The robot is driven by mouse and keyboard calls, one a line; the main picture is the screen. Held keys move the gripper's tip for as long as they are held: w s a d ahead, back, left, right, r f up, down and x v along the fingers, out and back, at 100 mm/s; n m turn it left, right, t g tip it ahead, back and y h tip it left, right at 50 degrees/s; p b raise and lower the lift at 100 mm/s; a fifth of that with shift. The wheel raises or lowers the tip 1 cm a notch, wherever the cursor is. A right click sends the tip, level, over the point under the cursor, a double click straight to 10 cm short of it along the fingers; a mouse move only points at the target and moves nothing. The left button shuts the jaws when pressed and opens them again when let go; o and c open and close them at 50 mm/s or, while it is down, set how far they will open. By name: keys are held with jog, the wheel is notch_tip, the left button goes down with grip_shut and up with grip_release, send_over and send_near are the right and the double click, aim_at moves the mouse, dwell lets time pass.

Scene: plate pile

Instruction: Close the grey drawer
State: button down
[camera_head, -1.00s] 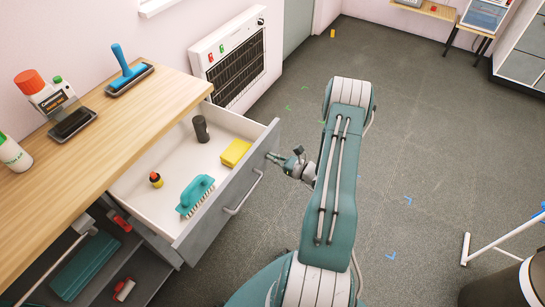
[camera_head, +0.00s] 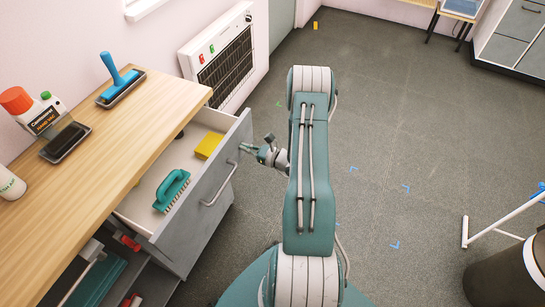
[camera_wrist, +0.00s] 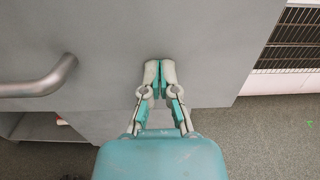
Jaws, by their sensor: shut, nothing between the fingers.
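The grey drawer (camera_head: 205,200) stands partly out of the cabinet under the wooden top, with its white inside showing. A teal brush (camera_head: 172,190) and a yellow sponge (camera_head: 208,146) lie in it. My gripper (camera_head: 248,148) is at the drawer's front, right of the metal handle (camera_head: 219,183). In the wrist view my gripper (camera_wrist: 160,68) is shut and empty, its fingertips at the grey front panel (camera_wrist: 115,50). The handle (camera_wrist: 40,80) is to the left, apart from the fingers. Whether the tips touch the panel is hard to tell.
A heater (camera_head: 220,60) is on the wall behind. Open shelves lie below the drawer.

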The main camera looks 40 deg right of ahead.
aim_at(206, 136)
jog(key=x, duration=1.4)
jog(key=shift+w+a, duration=0.1)
jog(key=shift+w, duration=0.2)
jog(key=shift+x, duration=0.9)
jog(key=shift+w, duration=0.15)
jog(key=shift+r, duration=0.1)
